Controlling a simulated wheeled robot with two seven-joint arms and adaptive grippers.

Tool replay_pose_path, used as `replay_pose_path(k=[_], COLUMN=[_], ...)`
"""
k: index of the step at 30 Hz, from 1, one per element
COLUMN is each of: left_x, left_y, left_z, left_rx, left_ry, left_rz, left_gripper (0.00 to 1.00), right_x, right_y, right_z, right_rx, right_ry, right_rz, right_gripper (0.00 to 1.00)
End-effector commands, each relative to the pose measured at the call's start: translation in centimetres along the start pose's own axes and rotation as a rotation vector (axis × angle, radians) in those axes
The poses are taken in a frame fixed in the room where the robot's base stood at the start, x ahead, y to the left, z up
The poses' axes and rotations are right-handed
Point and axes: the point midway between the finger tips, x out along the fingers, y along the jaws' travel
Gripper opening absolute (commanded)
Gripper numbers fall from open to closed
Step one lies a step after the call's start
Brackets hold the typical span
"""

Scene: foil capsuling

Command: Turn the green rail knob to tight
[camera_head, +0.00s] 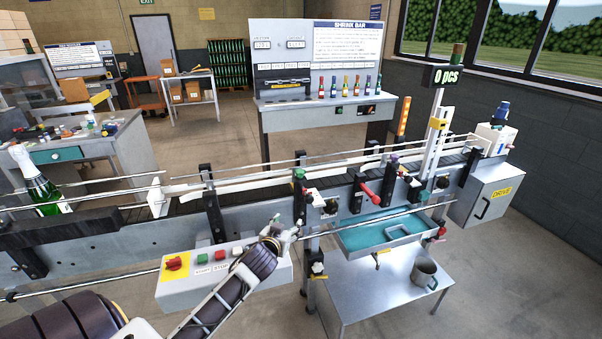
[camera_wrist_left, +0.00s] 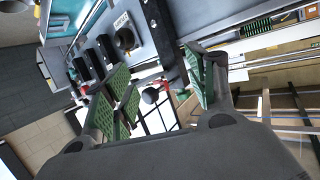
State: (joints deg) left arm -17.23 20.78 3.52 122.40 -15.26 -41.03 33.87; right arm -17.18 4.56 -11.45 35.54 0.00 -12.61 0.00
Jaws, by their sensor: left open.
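A small green knob (camera_head: 300,173) sits on top of a black clamp post on the conveyor's near side, in the middle of the head view. Another green-tipped fitting (camera_head: 424,196) shows further right along the rail. My left gripper (camera_head: 287,229) is below and slightly left of the first green knob, apart from it, in front of the conveyor. In the left wrist view its green-padded fingers (camera_wrist_left: 160,75) stand apart with nothing clearly held. A dark round knob (camera_wrist_left: 150,95) and a red part show between or beyond them. I cannot tell the green knob there. My right gripper is out of view.
A control box (camera_head: 225,274) with red and green buttons lies below my left forearm. Purple and red fittings (camera_head: 369,195) line the conveyor to the right. A green bottle (camera_head: 40,185) stands at left. A steel table (camera_head: 385,290) with a mug is at lower right.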

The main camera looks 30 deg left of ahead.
Motion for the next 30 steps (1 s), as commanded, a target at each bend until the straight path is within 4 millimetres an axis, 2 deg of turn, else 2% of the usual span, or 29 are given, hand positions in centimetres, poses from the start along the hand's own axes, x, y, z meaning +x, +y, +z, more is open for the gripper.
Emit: replay_pose_path(k=[1,6,12,17,30], left_x=[0.7,2.2,2.8,2.9,3.0], left_y=[-0.7,-2.3,-3.3,-3.5,-3.5], left_z=[-1.6,-6.4,-9.8,-10.5,-10.5], left_rx=[-0.006,-0.036,-0.054,-0.058,-0.057], left_ry=[0.05,0.206,0.312,0.333,0.332], left_rz=[0.0,0.024,0.054,0.062,0.061], left_gripper=[0.57,0.57,0.57,0.57,0.57], right_x=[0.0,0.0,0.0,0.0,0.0], right_y=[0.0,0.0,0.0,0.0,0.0], right_z=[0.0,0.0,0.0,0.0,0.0], right_rx=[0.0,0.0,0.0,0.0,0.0], right_ry=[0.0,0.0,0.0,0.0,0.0], right_rz=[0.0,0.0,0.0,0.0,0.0], right_gripper=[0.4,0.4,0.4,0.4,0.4])
